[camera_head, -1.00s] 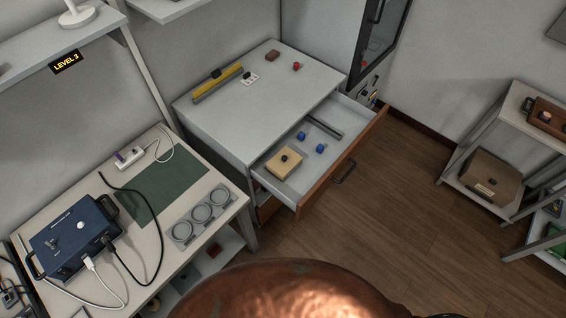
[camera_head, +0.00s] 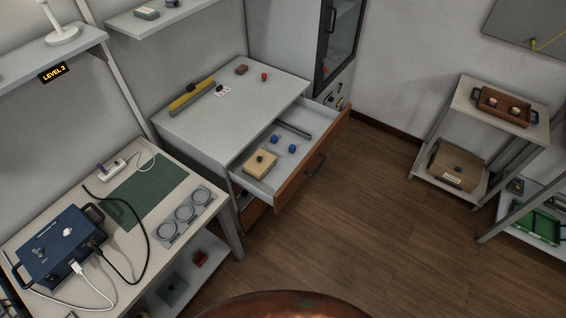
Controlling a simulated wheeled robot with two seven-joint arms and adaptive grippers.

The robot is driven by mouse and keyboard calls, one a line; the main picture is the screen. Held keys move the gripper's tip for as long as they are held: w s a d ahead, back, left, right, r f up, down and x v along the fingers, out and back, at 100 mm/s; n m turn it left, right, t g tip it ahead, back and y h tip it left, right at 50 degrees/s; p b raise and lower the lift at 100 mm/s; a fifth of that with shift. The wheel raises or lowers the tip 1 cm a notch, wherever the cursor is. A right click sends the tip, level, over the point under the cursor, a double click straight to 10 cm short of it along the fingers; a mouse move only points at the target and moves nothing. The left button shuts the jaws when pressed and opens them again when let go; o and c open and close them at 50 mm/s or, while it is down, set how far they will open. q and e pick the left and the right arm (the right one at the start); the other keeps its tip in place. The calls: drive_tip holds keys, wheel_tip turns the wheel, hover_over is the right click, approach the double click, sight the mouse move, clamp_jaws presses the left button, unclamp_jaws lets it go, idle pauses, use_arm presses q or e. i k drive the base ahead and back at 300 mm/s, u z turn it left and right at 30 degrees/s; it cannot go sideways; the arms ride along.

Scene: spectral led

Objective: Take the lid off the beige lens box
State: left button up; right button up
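The beige lens box (camera_head: 259,165) sits in the open drawer (camera_head: 266,186) of the grey cabinet, near its front left part. A small black knob (camera_head: 260,158) stands on top of the box, and its lid appears to be on. Neither of my grippers shows in the head view.
Two blue knobs (camera_head: 276,139) and a dark bar (camera_head: 294,130) lie in the same drawer. A workbench (camera_head: 118,187) with a blue device (camera_head: 58,245) stands at left. The wooden floor (camera_head: 370,230) is clear. A shelf cart (camera_head: 470,112) stands at right.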

sight(259, 163)
drive_tip(key=z, duration=1.1)
drive_tip(key=i, duration=1.15)
drive_tip(key=u, duration=1.85)
